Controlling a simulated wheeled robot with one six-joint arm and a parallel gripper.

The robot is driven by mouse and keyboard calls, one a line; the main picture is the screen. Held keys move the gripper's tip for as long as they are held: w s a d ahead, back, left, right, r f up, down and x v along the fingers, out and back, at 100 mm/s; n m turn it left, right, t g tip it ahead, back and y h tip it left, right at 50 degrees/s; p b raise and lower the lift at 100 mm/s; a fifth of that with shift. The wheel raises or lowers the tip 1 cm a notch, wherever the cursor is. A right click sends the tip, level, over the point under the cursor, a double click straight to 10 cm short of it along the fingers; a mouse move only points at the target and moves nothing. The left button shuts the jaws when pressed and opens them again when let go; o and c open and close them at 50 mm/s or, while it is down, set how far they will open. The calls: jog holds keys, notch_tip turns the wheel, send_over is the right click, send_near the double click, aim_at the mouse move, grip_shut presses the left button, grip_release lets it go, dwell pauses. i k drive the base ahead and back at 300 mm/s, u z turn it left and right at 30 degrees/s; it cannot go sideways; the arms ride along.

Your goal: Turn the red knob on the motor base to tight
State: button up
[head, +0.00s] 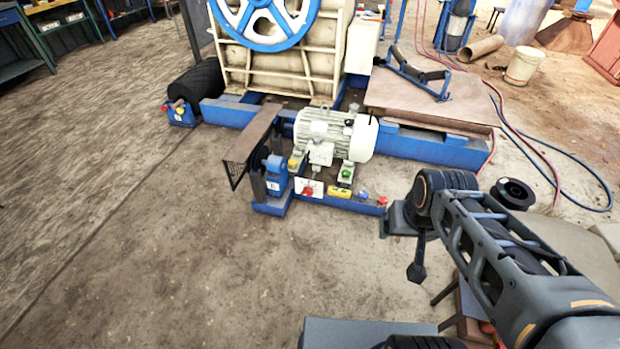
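The motor base (335,200) is a low blue frame in front of the pale electric motor (335,134), near the middle of the head view. A red knob (308,191) shows on a white plate at the front of the base. Another small red part (382,201) sits at the base's right end. Their markings are too small to read. My arm comes in from the lower right, and a dark part that seems to be my gripper (416,268) hangs to the right of and nearer than the base, apart from it. Its fingers cannot be made out.
A yellow block (339,191), a blue knob (362,196) and a green button (346,174) are close to the red knob. A blue post with a mesh guard (252,135) stands to the left. The crusher's blue wheel (262,15) is behind. Open floor lies in front and left.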

aim_at(382, 200)
jog(key=u, duration=0.1)
jog(key=i, duration=1.95)
jog(key=z, duration=0.7)
